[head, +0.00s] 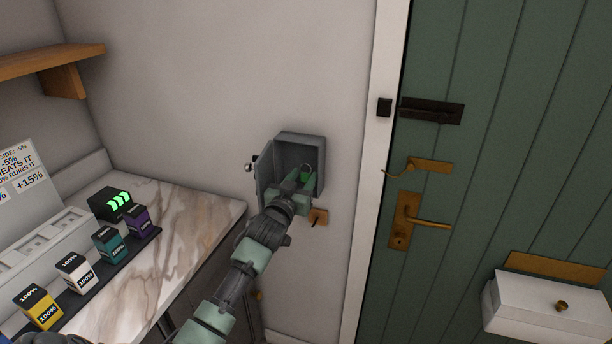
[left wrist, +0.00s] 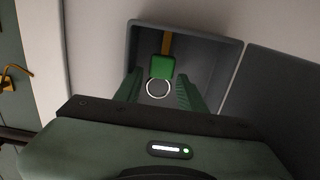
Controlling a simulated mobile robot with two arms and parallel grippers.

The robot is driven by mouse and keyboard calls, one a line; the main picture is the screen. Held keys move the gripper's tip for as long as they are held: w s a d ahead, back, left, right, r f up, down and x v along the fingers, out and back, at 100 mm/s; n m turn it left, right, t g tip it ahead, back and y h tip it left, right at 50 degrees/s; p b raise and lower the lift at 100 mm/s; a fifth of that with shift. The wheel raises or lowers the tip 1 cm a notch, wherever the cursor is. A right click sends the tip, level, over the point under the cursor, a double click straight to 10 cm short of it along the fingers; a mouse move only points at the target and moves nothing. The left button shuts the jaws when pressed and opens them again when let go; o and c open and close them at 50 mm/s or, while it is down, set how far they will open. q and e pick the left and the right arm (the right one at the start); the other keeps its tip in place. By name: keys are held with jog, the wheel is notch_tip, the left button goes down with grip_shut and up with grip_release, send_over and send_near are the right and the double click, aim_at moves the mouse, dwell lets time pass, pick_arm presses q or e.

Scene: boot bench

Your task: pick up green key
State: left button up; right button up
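The green key (left wrist: 162,68) shows in the left wrist view as a green tag with a pale ring (left wrist: 158,89) below it. It hangs inside an open grey wall box (left wrist: 229,58), in front of a tan strip. My left gripper (left wrist: 160,78) is open, with one finger on each side of the tag and ring. Gaps show between the fingers and the tag. In the head view, my left gripper (head: 303,178) reaches into the grey box (head: 312,143) and hides most of the key. My right gripper is in neither view.
The box door (head: 264,175) stands open on the left. A green door (head: 500,150) with brass handle (head: 430,222) is at right. A marble counter (head: 190,215) at left holds several small coloured boxes. A wooden shelf (head: 45,60) is above it.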

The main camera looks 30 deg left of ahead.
pick_arm(q)
jog(key=shift+w, duration=0.15)
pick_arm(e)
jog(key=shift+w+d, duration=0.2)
pick_arm(q)
grip_shut()
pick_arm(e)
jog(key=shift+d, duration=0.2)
